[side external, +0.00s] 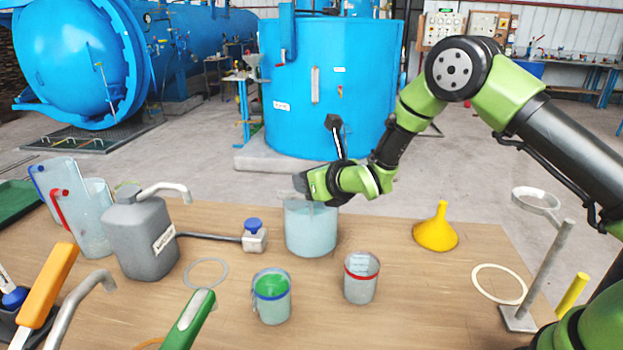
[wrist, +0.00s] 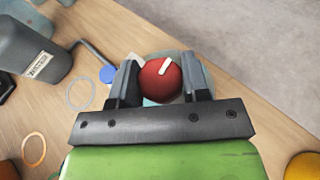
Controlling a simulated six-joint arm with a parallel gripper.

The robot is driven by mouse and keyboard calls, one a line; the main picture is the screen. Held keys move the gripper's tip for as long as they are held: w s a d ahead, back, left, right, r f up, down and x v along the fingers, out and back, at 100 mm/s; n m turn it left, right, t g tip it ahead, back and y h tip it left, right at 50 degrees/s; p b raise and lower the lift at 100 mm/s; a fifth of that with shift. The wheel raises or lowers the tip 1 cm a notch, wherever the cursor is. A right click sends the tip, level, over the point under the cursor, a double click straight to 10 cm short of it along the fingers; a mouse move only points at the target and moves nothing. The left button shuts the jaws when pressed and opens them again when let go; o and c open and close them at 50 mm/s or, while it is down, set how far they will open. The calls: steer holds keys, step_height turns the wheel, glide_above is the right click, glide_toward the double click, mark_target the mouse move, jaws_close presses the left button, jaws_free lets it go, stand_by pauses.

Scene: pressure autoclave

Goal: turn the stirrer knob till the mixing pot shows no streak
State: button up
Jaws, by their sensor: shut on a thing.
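The mixing pot (side external: 310,232) is a pale blue, see-through vessel standing upright mid-table in the side view. Its contents look evenly pale blue there; a faint streak would be too small to tell. The stirrer knob (wrist: 158,82) is red and round with a white pointer mark, which slants to the upper right in the wrist view. My gripper (side external: 304,184) is above the pot, with its fingers on either side of the knob; it also shows in the wrist view (wrist: 161,88). It is shut on the knob. In the side view my gripper hides the knob.
A yellow funnel (side external: 436,232) and a ring stand (side external: 548,260) are right.

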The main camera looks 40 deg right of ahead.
steer(key=shift+w+r, duration=0.1)
steer(key=o, duration=0.9)
steer(key=v, duration=1)
